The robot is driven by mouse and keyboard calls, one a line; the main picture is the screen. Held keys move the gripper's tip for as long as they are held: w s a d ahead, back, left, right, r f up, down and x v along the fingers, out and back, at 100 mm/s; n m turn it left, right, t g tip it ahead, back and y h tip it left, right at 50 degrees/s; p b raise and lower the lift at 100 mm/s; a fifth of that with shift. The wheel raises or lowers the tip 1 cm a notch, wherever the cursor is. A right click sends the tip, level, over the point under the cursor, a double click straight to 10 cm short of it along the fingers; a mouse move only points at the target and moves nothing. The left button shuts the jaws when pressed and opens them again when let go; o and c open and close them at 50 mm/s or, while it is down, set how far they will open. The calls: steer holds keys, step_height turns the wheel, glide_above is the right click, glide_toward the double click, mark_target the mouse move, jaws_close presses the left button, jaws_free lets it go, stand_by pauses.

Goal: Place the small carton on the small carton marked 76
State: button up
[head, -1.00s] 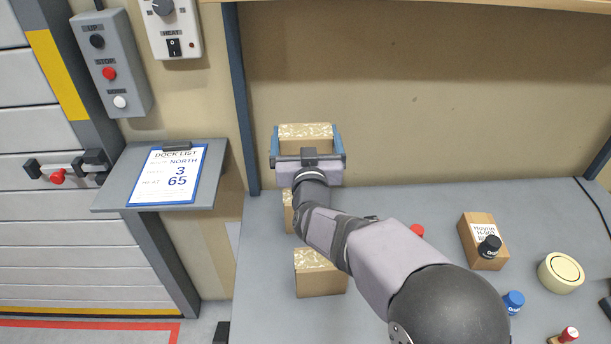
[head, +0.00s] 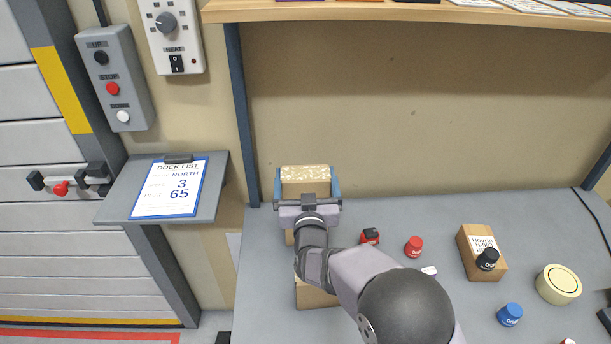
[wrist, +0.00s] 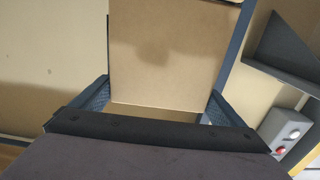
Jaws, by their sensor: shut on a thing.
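My gripper (head: 307,194) is shut on a small brown carton (head: 305,181) with a speckled tape strip on top, near the back left of the bench. The held carton also fills the middle of the wrist view (wrist: 168,55), between the two blue fingers. Another carton (head: 289,237) shows only as a sliver below the held one, mostly hidden by my arm; I cannot tell if the two touch. A further carton (head: 315,297) stands nearer the front, partly covered by my arm. No number 76 is readable on any carton.
A larger carton (head: 468,262) with a label stands at the right, by a black-capped bottle (head: 487,259). A red bottle (head: 413,247), a blue bottle (head: 509,315) and a tape roll (head: 559,284) are on the bench (head: 405,217). A shelf (head: 400,12) overhangs the back.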

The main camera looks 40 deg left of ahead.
steer(key=shift+f, duration=0.1)
steer(key=o, duration=1.1)
steer(key=shift+r, duration=0.2)
steer(key=b+v, duration=0.3)
steer(key=v, duration=0.9)
